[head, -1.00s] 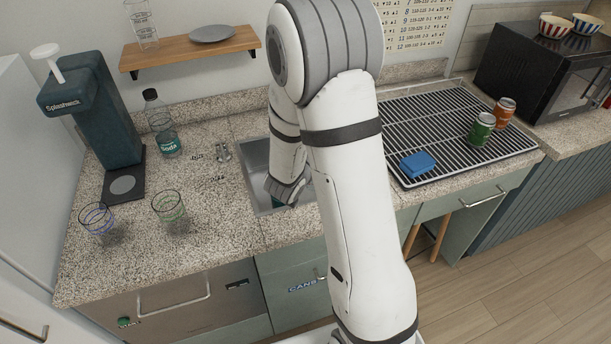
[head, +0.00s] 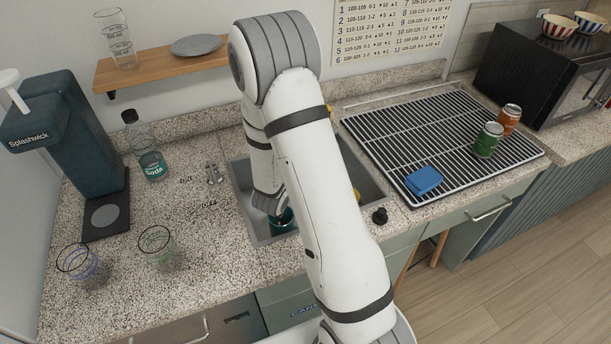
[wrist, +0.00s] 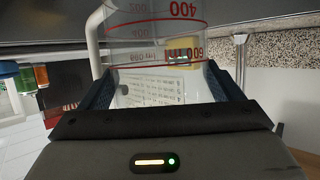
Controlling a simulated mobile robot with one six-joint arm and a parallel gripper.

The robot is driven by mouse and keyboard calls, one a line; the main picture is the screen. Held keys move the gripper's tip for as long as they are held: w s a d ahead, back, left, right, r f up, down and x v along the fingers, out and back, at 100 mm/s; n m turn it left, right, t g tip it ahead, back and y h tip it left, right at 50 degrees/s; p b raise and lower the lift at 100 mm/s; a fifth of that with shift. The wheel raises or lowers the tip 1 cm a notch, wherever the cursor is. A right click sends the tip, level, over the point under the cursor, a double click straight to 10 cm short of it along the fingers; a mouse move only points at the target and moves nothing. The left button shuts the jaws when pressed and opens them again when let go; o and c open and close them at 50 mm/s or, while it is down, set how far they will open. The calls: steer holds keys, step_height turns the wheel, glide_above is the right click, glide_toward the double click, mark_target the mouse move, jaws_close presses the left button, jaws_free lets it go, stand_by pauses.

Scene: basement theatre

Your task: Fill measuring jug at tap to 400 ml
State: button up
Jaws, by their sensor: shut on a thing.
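My gripper (head: 272,206) is low inside the grey sink (head: 249,222), below the worktop's edge in the head view. In the wrist view my gripper (wrist: 165,95) is shut on a clear measuring jug (wrist: 155,32) with red lines and numbers, 400 among them. The jug lies between the two dark blue fingers. Its water level cannot be made out. In the head view a teal thing (head: 284,221) shows at the fingertips, mostly hidden, and I cannot tell what it is. The tap is not clearly seen; my arm covers much of the sink.
A soda bottle (head: 150,160), two glasses (head: 78,262) (head: 157,245) and a dark Splashwick dispenser (head: 68,140) stand left. A clear marked vessel (head: 117,45) is on the shelf. A drying rack (head: 400,128) holds a blue block (head: 423,181) and cans. A black knob (head: 380,216) is by the sink.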

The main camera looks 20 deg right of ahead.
step_height(320, 180, down, 4)
steer(key=shift+r+p, duration=0.1)
steer(key=shift+p, duration=0.2)
steer(key=shift+f+b, duration=0.4)
steer(key=o, duration=1.3)
steer(key=shift+r, duration=0.15)
